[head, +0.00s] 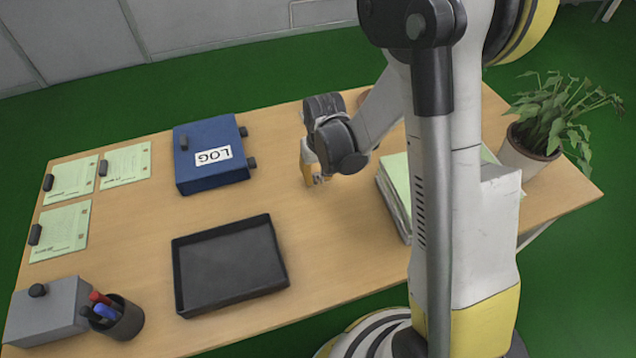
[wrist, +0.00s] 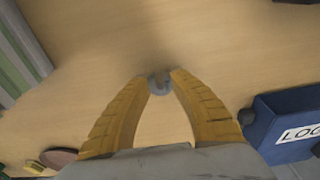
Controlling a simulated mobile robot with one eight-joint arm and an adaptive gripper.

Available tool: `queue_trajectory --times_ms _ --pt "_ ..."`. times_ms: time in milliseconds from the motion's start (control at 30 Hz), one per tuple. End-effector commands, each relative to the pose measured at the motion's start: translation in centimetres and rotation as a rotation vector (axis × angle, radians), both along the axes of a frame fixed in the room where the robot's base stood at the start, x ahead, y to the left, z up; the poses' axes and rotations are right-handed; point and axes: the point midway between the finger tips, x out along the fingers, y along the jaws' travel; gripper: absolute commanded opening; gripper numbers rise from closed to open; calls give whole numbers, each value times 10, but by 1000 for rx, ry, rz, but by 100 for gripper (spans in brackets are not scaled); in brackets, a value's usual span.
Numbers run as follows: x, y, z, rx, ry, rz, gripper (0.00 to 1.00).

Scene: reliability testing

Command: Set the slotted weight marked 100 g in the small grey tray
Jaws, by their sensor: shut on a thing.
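My gripper (head: 316,181) is over the middle of the table, behind and to the right of the tray. In the wrist view, my gripper's (wrist: 160,77) yellow fingers close on a small round grey slotted weight (wrist: 158,88) at their tips. Its marking cannot be read, and the fingers hide part of it. I cannot tell whether it touches the table. The dark grey tray (head: 180,277) lies near the table's front edge, low-walled and empty.
Papers (head: 395,178) are stacked right of my gripper, near a potted plant (head: 530,150). A pen cup (head: 122,322) and grey box (head: 45,312) stand front left.

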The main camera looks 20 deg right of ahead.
Motion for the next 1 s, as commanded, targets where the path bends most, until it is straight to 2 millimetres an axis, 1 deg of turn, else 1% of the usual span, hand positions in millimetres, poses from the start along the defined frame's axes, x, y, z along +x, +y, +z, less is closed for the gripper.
queue_trajectory --times_ms 33,100,300,467,500,533,867,933,1000 --pt "0 0 -13 0 0 0 0" --pt "0 0 -17 0 0 0 0" --pt "0 0 -15 0 0 0 0" --pt "0 0 -20 0 0 0 0" --pt "0 0 -18 0 0 0 40" --pt "0 0 -18 0 0 0 45" --pt "0 0 -16 0 0 0 45" --pt "-1 0 -10 0 0 0 45" --pt "-2 0 1 0 0 0 45"
